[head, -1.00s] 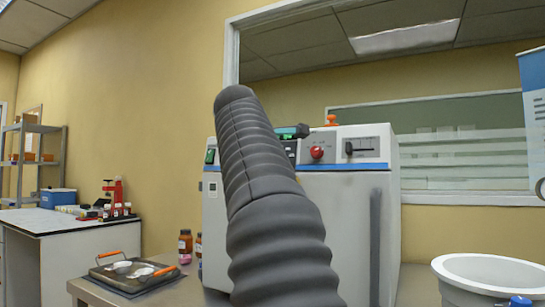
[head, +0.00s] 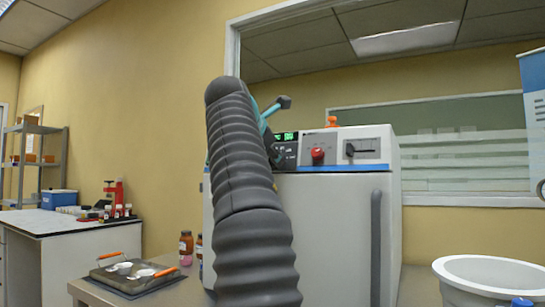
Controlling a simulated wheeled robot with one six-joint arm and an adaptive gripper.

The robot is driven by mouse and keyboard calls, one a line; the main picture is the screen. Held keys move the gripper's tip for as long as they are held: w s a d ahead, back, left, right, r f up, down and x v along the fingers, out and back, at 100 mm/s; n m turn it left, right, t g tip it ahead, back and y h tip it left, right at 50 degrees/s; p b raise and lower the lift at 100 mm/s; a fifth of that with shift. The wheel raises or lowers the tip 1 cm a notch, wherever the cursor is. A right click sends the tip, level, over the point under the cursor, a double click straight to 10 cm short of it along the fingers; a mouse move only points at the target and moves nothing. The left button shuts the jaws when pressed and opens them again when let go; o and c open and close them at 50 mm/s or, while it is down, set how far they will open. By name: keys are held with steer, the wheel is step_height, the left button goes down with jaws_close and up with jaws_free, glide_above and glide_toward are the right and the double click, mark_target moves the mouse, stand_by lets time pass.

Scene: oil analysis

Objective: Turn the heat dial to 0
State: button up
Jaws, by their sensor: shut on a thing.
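The grey-white machine (head: 336,215) stands on the bench in the head view, with its control panel along the top front. A red knob (head: 318,153) and a black slider-like control (head: 360,148) show on the panel, with a green lit display (head: 288,136) to their left. No dial marked as heat can be made out; my ribbed grey arm covers the panel's left part. A teal and dark part of my gripper (head: 268,115) juts out, tilted, right of the arm, in front of the panel's upper left. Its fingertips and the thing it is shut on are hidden.
A tray with orange handles (head: 128,274) and brown bottles (head: 186,243) stand on the bench at left. A white round tub (head: 490,268) is at lower right. An orange item (head: 332,122) sits on the machine's top.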

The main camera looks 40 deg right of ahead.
stand_by(0.4)
steer(key=o, duration=1.1)
steer(key=shift+o, duration=0.2)
steer(key=s+a+r, duration=0.1)
steer(key=s+a, duration=0.2)
steer(key=a, duration=0.4)
steer(key=s+a+r, duration=0.1)
steer(key=s+a, duration=0.3)
steer(key=a, duration=0.3)
steer(key=shift+s+a, duration=0.25)
steer(key=shift+a, duration=0.15)
